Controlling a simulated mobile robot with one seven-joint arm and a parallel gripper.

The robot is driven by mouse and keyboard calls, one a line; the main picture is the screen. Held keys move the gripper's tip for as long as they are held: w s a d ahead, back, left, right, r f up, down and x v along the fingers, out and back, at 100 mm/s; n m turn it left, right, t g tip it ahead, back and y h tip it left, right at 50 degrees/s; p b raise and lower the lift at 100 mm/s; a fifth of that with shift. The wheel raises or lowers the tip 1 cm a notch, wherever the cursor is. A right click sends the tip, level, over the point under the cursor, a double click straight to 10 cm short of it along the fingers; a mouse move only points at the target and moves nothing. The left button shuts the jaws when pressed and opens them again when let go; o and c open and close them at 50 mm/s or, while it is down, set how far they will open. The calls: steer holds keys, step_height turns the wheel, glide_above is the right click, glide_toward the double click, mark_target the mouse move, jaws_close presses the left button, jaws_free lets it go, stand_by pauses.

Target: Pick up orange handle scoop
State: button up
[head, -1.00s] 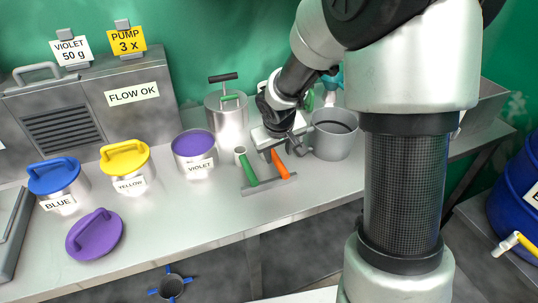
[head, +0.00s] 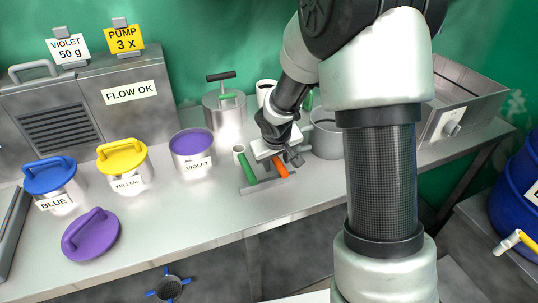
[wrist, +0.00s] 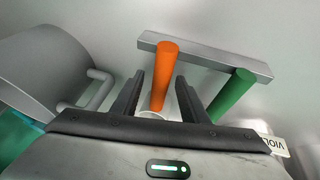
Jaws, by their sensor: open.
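The orange handle (head: 280,168) of the scoop leans on a grey rack (head: 262,187) on the table, to the right of a green handle (head: 247,168). In the wrist view the orange handle (wrist: 163,75) rises between the two open fingers of my gripper (wrist: 158,97), with a gap visible on each side. The green handle (wrist: 232,95) stands outside the fingers, to the right. In the head view my gripper (head: 287,158) is just above and behind the orange handle and partly covers its upper end. The scoop's head is mostly hidden.
A grey pitcher (head: 327,138) stands close on the right; its side handle (wrist: 98,92) is near the left finger. A violet tin (head: 193,155), yellow-lidded tin (head: 122,162) and blue-lidded tin (head: 52,182) stand left. A purple lid (head: 91,235) lies in front. The table's front middle is clear.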

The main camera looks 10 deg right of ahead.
mark_target(277, 158)
steer(key=shift+f, duration=0.1)
jaws_close()
step_height(277, 158, up, 10)
steer(key=p, duration=0.2)
steer(key=shift+p, duration=0.4)
